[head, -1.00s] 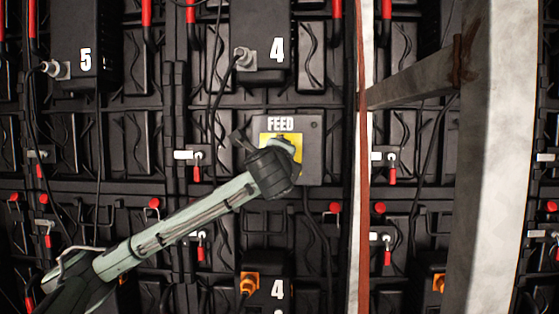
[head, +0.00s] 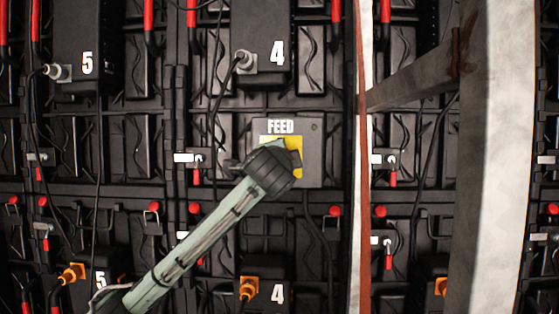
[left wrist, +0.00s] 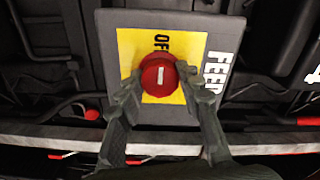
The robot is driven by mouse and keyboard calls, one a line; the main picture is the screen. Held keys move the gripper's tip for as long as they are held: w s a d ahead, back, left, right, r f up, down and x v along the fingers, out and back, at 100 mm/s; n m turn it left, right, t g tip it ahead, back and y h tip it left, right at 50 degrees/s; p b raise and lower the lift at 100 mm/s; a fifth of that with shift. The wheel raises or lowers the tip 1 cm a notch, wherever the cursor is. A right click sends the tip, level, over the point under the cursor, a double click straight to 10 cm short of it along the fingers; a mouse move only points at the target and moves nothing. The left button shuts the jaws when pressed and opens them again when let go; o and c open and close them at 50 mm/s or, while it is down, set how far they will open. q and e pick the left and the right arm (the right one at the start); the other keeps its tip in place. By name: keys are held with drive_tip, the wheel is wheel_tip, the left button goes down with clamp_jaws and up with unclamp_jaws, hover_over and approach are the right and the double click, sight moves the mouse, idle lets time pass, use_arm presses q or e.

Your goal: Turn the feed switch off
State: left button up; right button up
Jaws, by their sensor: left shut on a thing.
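The feed switch is a dark box (head: 312,150) marked FEED on the wall, with a yellow plate (head: 298,168) on its face. In the left wrist view its red round knob (left wrist: 157,75) carries a short white mark. The mark points up in that picture, toward the lettering on the yellow plate, of which "OF" can be read. My left gripper (left wrist: 160,85) is shut on the knob, one finger on each side. In the head view my left gripper (head: 282,152) covers the knob and part of the plate. My right gripper is not in view.
Black boxes numbered 5 (head: 88,45) and 4 (head: 265,35) hang above, with cables. Another box 4 (head: 276,288) with an orange plug is below. A pale upright post (head: 492,170) and slanted beam (head: 410,85) stand to the right of the switch.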

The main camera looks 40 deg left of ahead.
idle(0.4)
use_arm(q)
drive_tip(key=o, duration=1.2)
drive_tip(key=shift+c, duration=0.2)
drive_tip(key=v, duration=1.2)
